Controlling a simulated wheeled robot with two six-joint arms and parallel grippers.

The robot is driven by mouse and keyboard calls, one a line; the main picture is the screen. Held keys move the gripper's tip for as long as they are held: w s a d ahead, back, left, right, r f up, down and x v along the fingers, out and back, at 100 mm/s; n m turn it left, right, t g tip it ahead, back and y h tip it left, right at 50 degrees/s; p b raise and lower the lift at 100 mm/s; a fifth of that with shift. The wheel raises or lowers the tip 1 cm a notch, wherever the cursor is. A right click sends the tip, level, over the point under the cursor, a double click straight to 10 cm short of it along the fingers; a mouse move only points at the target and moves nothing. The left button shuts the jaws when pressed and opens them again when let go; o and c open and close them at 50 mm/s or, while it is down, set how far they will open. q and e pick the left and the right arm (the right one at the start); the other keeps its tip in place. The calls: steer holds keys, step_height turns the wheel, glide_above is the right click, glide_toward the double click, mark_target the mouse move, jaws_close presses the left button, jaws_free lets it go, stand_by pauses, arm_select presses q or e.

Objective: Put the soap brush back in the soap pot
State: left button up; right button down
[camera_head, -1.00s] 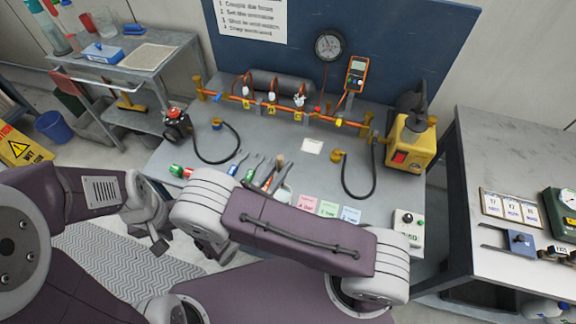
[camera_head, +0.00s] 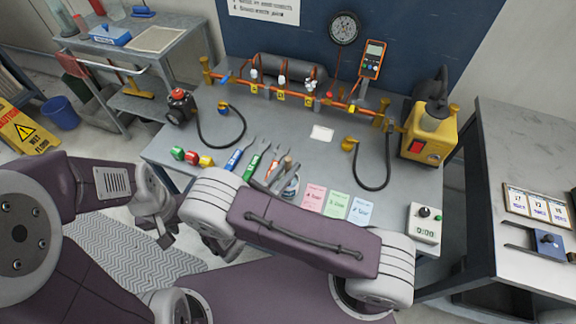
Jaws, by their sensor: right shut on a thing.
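The soap pot (camera_head: 291,188), a small light cup with a blue mark, stands near the front edge of the grey bench, partly hidden by my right forearm. The soap brush (camera_head: 287,162) shows as a thin brownish-grey handle at the pot. Its lower end is hidden, so I cannot tell whether it is inside or beside the pot. My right gripper (camera_head: 272,182) is mostly covered by my forearm; it is shut on the brush, close to the pot's left side. My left gripper (camera_head: 164,238) hangs off the bench's front left, away from the pot; its jaw opening is unclear.
Hand tools (camera_head: 254,162) lie left of the pot. Coloured cards (camera_head: 337,204) and a timer box (camera_head: 425,222) lie to its right. A copper pipe rig (camera_head: 300,98), hoses and a yellow pump (camera_head: 428,135) stand behind.

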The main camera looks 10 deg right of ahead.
steer(key=shift+f, duration=0.75)
steer(key=c, duration=1.3)
jaws_free()
steer(key=shift+o, duration=0.2)
